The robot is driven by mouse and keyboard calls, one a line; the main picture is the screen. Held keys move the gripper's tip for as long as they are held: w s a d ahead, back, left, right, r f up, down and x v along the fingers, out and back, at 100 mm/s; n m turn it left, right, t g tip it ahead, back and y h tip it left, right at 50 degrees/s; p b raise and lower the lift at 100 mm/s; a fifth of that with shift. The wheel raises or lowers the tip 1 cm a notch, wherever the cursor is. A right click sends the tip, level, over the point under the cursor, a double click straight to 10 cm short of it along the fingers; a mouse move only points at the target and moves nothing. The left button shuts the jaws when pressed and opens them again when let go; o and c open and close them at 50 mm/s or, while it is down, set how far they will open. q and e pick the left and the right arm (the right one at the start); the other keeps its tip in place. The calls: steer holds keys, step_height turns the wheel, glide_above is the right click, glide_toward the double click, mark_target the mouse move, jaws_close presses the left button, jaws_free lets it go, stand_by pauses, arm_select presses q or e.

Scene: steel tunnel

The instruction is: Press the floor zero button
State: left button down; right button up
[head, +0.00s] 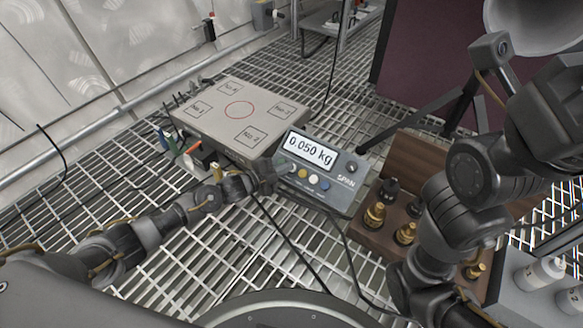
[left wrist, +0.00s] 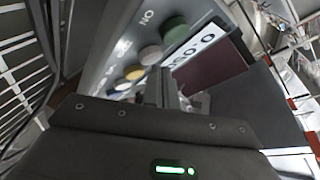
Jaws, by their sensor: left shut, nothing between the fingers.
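The grey scale indicator box (head: 345,185) stands on the grating, its lit display (head: 311,149) reading 0.050 kg. Below the display is a row of buttons, with a white one (head: 302,173), a yellow one (head: 313,179) and a blue one (head: 325,184). The left wrist view also shows a green button (left wrist: 175,32), the white one (left wrist: 150,54) and the yellow one (left wrist: 134,72); their labels are only partly readable. My left gripper (head: 277,172) is shut and empty at the left end of the row; I cannot tell whether it touches anything. My right gripper is not visible.
A flat weighing platform (head: 240,112) with a red circle lies behind the indicator. A wooden block with brass weights (head: 405,233) stands to its right, near my right arm. Black cables run over the grating in front. A tripod (head: 465,100) stands behind right.

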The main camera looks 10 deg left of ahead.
arm_select(q)
steer(key=shift+f, duration=0.1)
steer(key=shift+w+d+f+b, duration=0.1)
steer(key=shift+w+f+b, duration=0.15)
steer(key=shift+f+b, duration=0.05)
steer(key=shift+r, duration=0.1)
stand_by(0.4)
steer(key=shift+s+r+p, duration=0.2)
steer(key=shift+r+p, duration=0.2)
steer(key=shift+p, duration=0.35)
steer(key=shift+f, duration=0.1)
steer(key=s+a+r+p, duration=0.1)
steer(key=s+r+p, duration=0.2)
steer(key=r+p, duration=0.2)
steer(key=shift+s+a+p, duration=0.15)
steer(key=shift+a+p, duration=0.1)
steer(key=shift+p, duration=0.6)
